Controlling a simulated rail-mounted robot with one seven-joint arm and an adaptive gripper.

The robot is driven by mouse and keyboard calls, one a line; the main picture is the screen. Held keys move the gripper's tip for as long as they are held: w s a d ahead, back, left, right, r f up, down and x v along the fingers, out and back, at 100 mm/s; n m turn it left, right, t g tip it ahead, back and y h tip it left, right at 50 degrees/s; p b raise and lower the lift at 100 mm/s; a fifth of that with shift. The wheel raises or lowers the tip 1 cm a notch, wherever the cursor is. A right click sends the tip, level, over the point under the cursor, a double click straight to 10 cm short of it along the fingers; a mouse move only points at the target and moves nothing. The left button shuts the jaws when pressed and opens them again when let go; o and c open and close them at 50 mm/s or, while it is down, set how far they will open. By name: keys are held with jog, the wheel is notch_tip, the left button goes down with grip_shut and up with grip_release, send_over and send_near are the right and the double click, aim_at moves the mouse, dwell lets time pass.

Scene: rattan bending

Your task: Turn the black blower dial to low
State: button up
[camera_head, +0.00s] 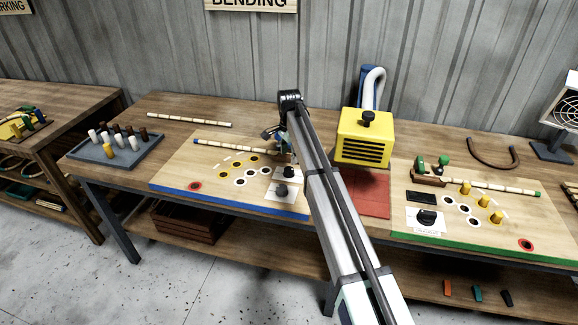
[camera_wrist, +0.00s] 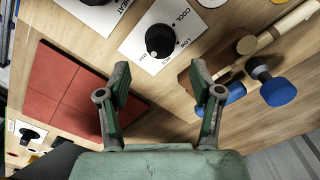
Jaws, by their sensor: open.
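In the head view, the dial (camera_head: 289,172) is on the blue-edged board, just left of my arm. My gripper (camera_wrist: 160,82) is open and empty, its two green fingers spread wide. In the wrist view, the dial lies beyond the fingertips, roughly centred between them, with no contact visible. In the head view, my gripper is largely hidden at the end of my arm.
A second dial, on the HEAT card (camera_wrist: 120,8), is close by. A clamp with blue knobs (camera_wrist: 278,91) stands near the right finger. The red mat (camera_wrist: 75,84) lies left in the wrist view. The yellow blower (camera_head: 364,136) stands right of my arm.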

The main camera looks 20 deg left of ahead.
aim_at(289, 169)
notch_tip(289, 169, down, 7)
jog(key=shift+p, duration=0.75)
jog(key=c, duration=1.1)
